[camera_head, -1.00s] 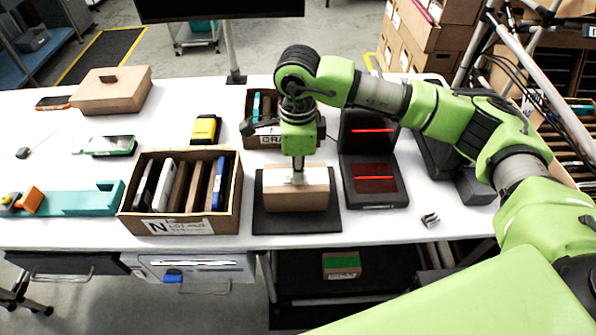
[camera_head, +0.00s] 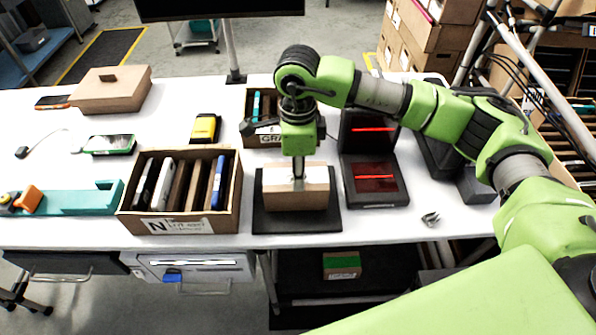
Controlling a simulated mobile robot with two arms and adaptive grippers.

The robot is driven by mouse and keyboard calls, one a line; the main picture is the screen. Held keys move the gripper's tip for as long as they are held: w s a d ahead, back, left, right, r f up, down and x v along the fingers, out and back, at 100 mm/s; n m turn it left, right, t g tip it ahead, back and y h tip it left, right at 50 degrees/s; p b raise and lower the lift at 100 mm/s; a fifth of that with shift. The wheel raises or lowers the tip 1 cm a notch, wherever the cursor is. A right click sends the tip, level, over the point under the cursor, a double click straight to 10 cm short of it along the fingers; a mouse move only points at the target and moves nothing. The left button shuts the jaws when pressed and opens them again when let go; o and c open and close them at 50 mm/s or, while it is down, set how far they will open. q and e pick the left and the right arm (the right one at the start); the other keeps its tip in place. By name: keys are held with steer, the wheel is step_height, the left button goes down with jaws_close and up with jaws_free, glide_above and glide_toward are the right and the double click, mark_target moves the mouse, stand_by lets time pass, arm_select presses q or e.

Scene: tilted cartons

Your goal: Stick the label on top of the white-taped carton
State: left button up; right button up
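The white-taped carton (camera_head: 312,203) is a small brown box with a pale band across its top, lying on a dark mat (camera_head: 327,223) at the table's front middle. My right gripper (camera_head: 298,180) points straight down over the carton, its fingertips at the top face. The fingers look narrow and close together, but whether they are open or shut is unclear. I cannot make out a separate label at the fingertips; it may be hidden by them or blend with the pale band. My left gripper is out of view.
An open box of upright folders (camera_head: 180,227) stands left of the mat. A black device with red lines (camera_head: 375,188) stands right. A second open box (camera_head: 262,140) is behind the arm. A closed brown box (camera_head: 110,95) sits far left.

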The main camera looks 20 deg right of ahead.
step_height(320, 180, up, 18)
steer(key=p, duration=0.3)
stand_by(0.9)
stand_by(0.4)
